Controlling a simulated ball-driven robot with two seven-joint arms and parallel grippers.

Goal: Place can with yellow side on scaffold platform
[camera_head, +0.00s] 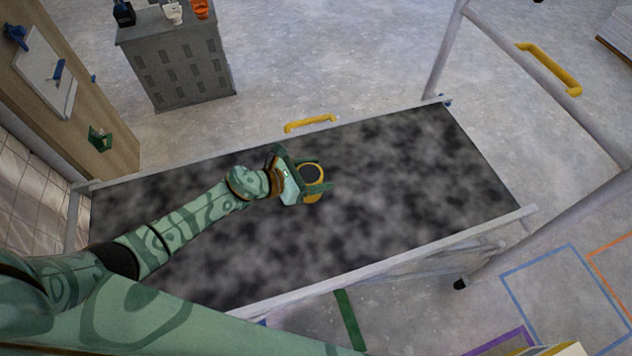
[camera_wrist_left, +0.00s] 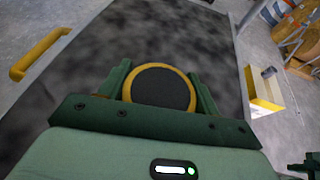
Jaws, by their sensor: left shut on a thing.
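The can (camera_head: 312,174) has a yellow side and a dark round top. It also shows in the left wrist view (camera_wrist_left: 160,87), upright between two green fingers. My left gripper (camera_head: 318,177) is shut on the can, over the middle of the scaffold platform. The platform (camera_head: 420,170) is a mottled dark grey deck with pale rails, and it also shows in the left wrist view (camera_wrist_left: 190,35). I cannot tell whether the can's underside touches the deck.
Yellow handles (camera_head: 310,123) (camera_head: 550,68) sit by the far edge and on the right frame. A pale rail (camera_head: 400,262) borders the near edge. A grey cabinet (camera_head: 180,70) stands beyond, and a wooden panel (camera_head: 60,90) at the left. The deck's right part is bare.

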